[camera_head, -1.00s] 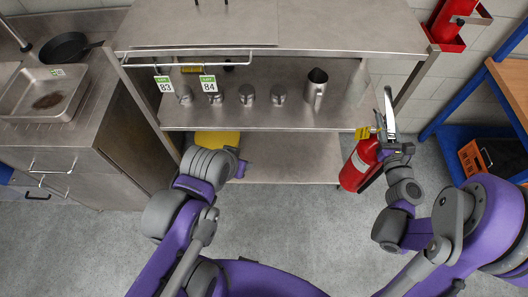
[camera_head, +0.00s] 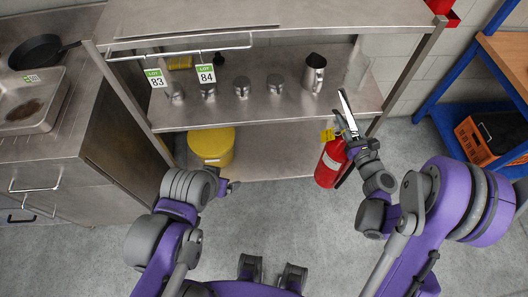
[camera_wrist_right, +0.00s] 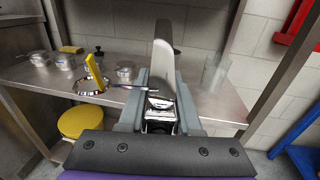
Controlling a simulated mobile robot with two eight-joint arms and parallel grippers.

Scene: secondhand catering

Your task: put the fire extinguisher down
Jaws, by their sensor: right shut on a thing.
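The red fire extinguisher (camera_head: 331,165) hangs upright from my right gripper (camera_head: 358,145), in front of the right end of the steel shelf unit. The gripper is shut on its handle at the top, where a silver lever (camera_head: 347,112) sticks up and a yellow tag (camera_head: 328,135) hangs. In the right wrist view my right gripper (camera_wrist_right: 160,105) closes around the metal handle; the red body is hidden there. I cannot tell whether its base touches the floor. My left gripper (camera_head: 229,187) is low in front of the shelf unit, its jaws too small to judge.
The shelf unit (camera_head: 290,108) carries several metal pots and a jug (camera_head: 314,73). A yellow bucket (camera_head: 212,146) stands on its lower shelf. A blue-framed bench (camera_head: 447,125) with an orange crate (camera_head: 472,143) is at the right. Grey floor (camera_head: 300,225) is clear in front.

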